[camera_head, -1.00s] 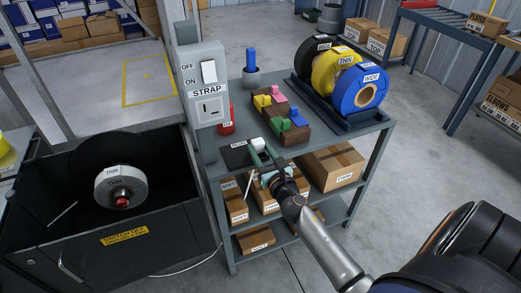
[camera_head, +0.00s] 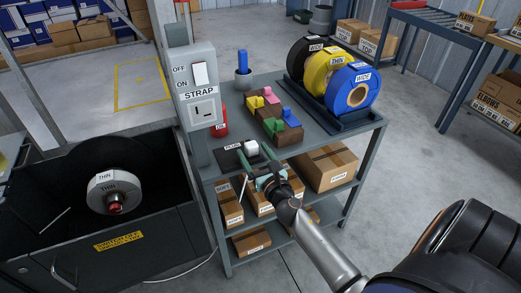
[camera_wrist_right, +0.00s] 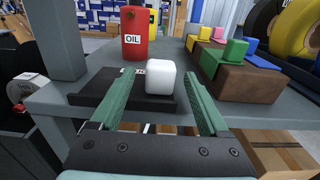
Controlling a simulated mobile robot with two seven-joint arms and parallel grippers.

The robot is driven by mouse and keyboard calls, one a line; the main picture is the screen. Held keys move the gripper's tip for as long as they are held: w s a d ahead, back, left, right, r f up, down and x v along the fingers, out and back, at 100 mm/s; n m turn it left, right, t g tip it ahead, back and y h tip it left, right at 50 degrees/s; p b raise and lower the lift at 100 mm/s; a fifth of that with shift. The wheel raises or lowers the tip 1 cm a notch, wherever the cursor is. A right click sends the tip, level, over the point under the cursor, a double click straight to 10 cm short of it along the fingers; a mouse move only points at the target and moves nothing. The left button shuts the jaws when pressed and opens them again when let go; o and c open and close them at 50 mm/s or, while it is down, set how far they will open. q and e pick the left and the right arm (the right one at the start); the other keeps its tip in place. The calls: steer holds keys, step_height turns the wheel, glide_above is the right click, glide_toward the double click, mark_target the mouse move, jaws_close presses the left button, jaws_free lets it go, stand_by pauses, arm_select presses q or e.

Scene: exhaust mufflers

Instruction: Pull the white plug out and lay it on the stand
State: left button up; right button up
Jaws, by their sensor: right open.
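The white plug (camera_head: 252,147), a rounded white block, rests on the black stand (camera_head: 231,160) with a "PLUG" label, near the table's front edge. In the right wrist view the plug (camera_wrist_right: 161,78) sits on the right part of the stand (camera_wrist_right: 88,90). My right gripper (camera_head: 256,158) is open, its green fingers on either side of and just short of the plug. In the wrist view the gripper (camera_wrist_right: 163,92) shows gaps to the plug on both sides. My left gripper is out of view.
A grey switch box (camera_head: 201,75) marked STRAP stands left of the stand. A red oil can (camera_head: 220,122) is behind it. A brown block with coloured pieces (camera_head: 275,124) and strap rolls (camera_head: 352,88) are to the right. A black bin (camera_head: 110,262) is at left.

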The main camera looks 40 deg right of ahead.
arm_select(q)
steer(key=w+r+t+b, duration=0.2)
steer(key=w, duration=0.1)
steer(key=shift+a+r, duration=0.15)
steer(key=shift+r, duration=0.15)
arm_select(e)
steer(key=v, duration=1.2)
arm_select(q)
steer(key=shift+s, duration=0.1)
arm_select(e)
steer(key=shift+a, duration=0.1)
